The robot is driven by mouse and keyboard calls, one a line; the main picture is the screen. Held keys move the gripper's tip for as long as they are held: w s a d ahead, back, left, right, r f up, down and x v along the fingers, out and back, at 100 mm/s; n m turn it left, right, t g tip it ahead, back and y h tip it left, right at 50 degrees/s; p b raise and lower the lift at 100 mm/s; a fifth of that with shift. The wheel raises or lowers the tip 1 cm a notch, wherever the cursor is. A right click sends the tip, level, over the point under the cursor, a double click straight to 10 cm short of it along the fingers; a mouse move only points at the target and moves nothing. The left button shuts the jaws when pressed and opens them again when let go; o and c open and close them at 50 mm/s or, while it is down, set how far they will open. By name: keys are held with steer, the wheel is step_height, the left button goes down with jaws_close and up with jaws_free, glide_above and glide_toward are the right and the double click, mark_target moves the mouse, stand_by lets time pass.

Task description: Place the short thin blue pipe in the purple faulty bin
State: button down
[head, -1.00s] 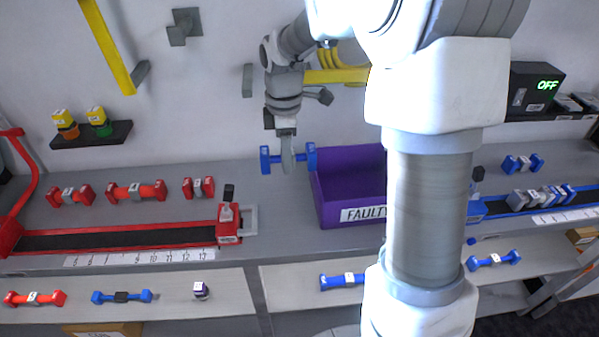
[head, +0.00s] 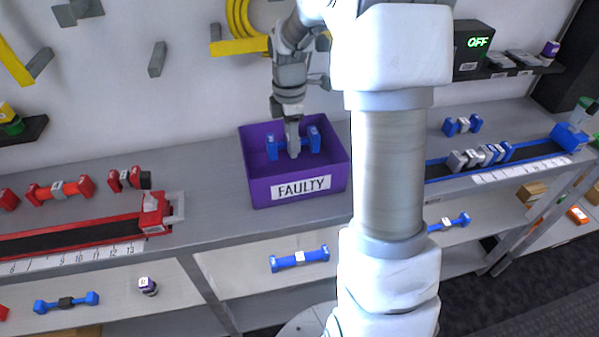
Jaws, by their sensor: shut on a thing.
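The short thin blue pipe (head: 273,149) has blue ends and hangs level in my gripper (head: 293,152). My gripper is shut on its middle, which the fingers mostly hide. The purple faulty bin (head: 258,188) stands on the bench with a white FAULTY label on its front. The pipe and fingertips show within the bin's opening, in front of its back wall. I cannot tell whether the pipe touches the bin floor.
A red-framed measuring track (head: 80,240) lies to the left, with red pipes (head: 60,189) behind it. A blue track (head: 450,168) holding a pipe is at right. A shelf below holds blue pipes (head: 300,259). My arm hides part of the bench right of the bin.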

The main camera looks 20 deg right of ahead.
step_height(320, 180, down, 10)
steer(key=shift+d+f+b, duration=0.1)
steer(key=shift+d+b, duration=0.05)
steer(key=shift+b, duration=0.45)
steer(key=shift+c, duration=2)
jaws_free()
steer(key=shift+f, duration=0.1)
